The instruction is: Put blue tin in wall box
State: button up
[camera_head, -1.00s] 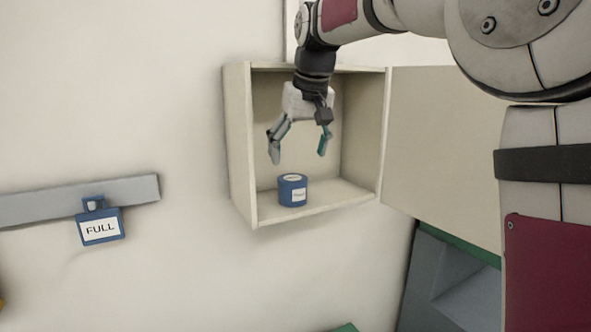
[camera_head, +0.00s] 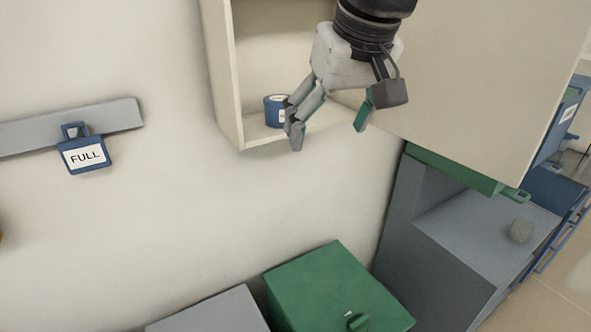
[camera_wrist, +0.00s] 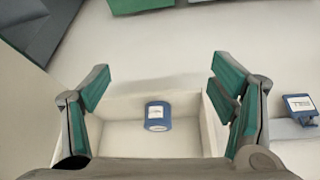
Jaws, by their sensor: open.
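The blue tin (camera_head: 275,108) stands upright on the floor of the open wall box (camera_head: 226,75). A finger of my gripper partly covers it in the head view. My gripper (camera_head: 328,128) is open and empty, in front of the box and apart from the tin. In the wrist view the tin (camera_wrist: 158,116) shows whole inside the box (camera_wrist: 205,125), between and beyond the spread fingers (camera_wrist: 163,112).
The box door (camera_head: 490,60) hangs open to the right. A blue "FULL" tag (camera_head: 84,153) hangs on a grey wall rail (camera_head: 30,134) at left. Below stand a green box (camera_head: 335,290) and grey furnaces (camera_head: 450,262). The wall below the box is clear.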

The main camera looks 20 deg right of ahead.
jog(key=s+f, duration=0.9)
jog(key=s, duration=0.2)
jog(key=shift+s+f, duration=0.25)
jog(key=shift+s, duration=0.1)
jog(key=shift+c, duration=0.5)
